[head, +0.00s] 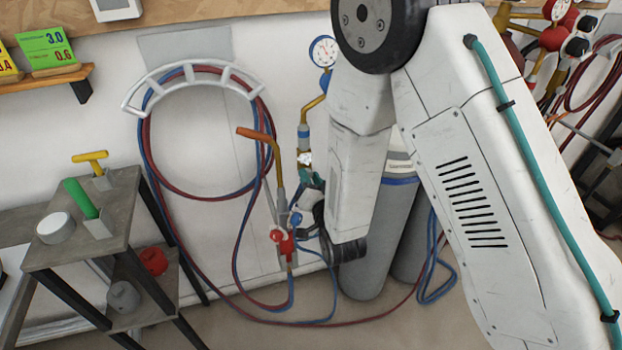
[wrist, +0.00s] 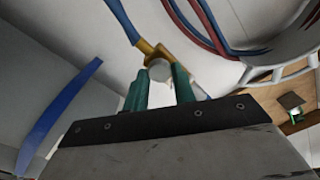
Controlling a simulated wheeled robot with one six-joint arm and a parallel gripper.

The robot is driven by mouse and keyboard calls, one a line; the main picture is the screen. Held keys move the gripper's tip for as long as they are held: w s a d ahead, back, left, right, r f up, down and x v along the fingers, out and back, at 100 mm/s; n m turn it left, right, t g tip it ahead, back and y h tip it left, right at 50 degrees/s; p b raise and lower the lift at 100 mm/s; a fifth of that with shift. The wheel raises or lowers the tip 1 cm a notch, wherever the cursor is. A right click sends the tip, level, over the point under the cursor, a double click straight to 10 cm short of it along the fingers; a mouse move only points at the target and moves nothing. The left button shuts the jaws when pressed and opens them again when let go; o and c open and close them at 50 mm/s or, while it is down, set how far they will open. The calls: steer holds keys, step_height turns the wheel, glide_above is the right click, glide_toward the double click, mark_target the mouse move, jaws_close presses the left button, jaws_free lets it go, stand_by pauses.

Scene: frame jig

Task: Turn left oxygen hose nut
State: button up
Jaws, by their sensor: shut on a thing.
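The left oxygen hose nut shows in the wrist view as a small grey rounded end (wrist: 159,70) between my fingertips. It sits at a brass fitting (wrist: 152,50) with a blue piece (wrist: 122,20) running up from it. My gripper (wrist: 160,78) has green fingers shut on the nut from both sides. In the head view my gripper (head: 306,174) is small and partly hidden by my wrist, just below the brass fitting (head: 304,157) under a regulator with a round gauge (head: 322,51). The nut itself is mostly hidden there.
A torch (head: 270,145) with red and blue valves stands close left of my gripper. Red and blue hoses (head: 153,180) hang on a white rack (head: 135,97). Grey cylinders (head: 372,255) stand behind my arm. A metal stand (head: 60,255) with colored handles is at left.

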steer(key=o, duration=1)
steer(key=shift+s, duration=0.1)
steer(key=v, duration=0.7)
steer(key=shift+s+d, duration=0.15)
steer(key=shift+s, duration=0.15)
